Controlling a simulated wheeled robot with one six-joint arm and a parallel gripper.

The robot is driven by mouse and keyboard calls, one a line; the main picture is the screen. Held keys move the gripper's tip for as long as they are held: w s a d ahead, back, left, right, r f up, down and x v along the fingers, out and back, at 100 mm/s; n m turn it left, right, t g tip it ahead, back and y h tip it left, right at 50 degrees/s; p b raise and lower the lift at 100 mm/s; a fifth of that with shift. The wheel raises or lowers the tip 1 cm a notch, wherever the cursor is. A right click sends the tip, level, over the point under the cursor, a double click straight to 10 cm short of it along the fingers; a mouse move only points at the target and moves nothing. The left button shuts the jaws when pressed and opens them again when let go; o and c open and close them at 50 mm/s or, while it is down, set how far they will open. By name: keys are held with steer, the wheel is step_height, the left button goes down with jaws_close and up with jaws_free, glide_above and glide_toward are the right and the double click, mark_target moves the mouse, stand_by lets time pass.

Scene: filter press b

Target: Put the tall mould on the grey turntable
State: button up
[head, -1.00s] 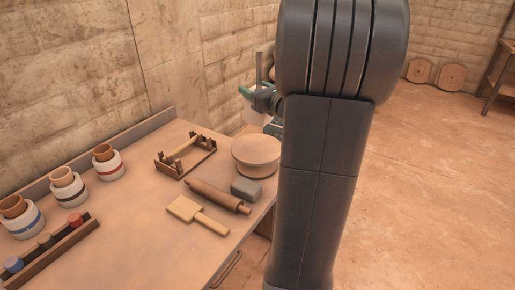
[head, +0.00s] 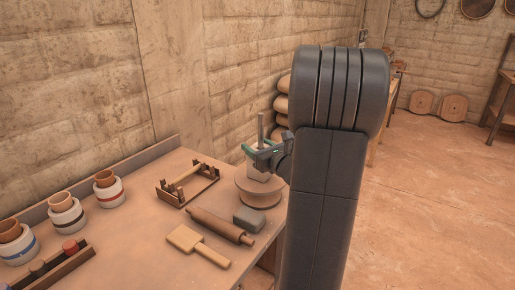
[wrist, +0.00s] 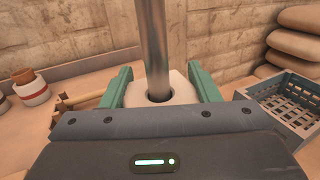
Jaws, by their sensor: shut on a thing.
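The tall mould is a pale block; in the wrist view its top (wrist: 178,92) shows a round dark hole with a metal rod (wrist: 154,45) standing up from it. My gripper (head: 263,157) is shut on the mould, with a green finger on each side. In the head view the mould (head: 257,173) is upright over the round turntable (head: 259,200), which looks brownish in this light. The mould's lower end overlaps the turntable's top; I cannot tell whether it touches.
A grey block (head: 249,219), a rolling pin (head: 221,225) and a wooden paddle (head: 198,246) lie in front of the turntable. A small wooden rack (head: 188,185) is to its left. Several banded pots (head: 108,190) stand farther left. A grey crate (wrist: 288,105) shows in the wrist view.

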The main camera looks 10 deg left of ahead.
steer(key=shift+f, duration=0.15)
steer(key=o, duration=1.6)
steer(key=shift+s+d, duration=0.15)
steer(key=shift+d, duration=0.1)
steer(key=v, duration=1.1)
steer(key=shift+s, duration=0.25)
steer(key=shift+w, duration=0.1)
